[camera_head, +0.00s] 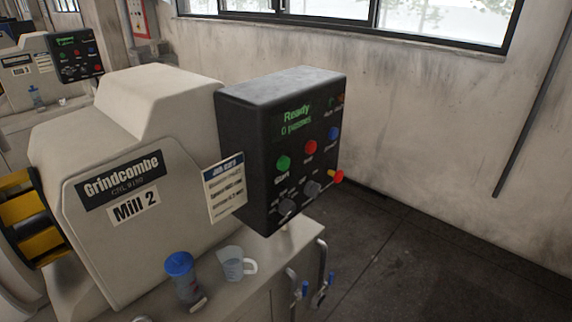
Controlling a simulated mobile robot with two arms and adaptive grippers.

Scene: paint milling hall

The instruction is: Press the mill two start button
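Mill 2 (110,220) is a large cream machine at the left, with "Grindcombe" and "Mill 2" labels on its front. Its dark control box (255,140) stands at its right side. A green display on the box reads "Ready" and a line that looks like "0 passes". The green start button (283,163) is on the box face below the display, with a label under it. A red button (310,147) and a blue button (333,133) sit to its right. Neither of my grippers is in view.
Grey knobs (312,188) and a red knob on yellow (336,177) sit low on the box. A job card (224,188) hangs at its left. A blue-lidded bottle (183,277) and a clear jug (233,263) stand on the ledge. Dark floor (430,260) at the right is clear.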

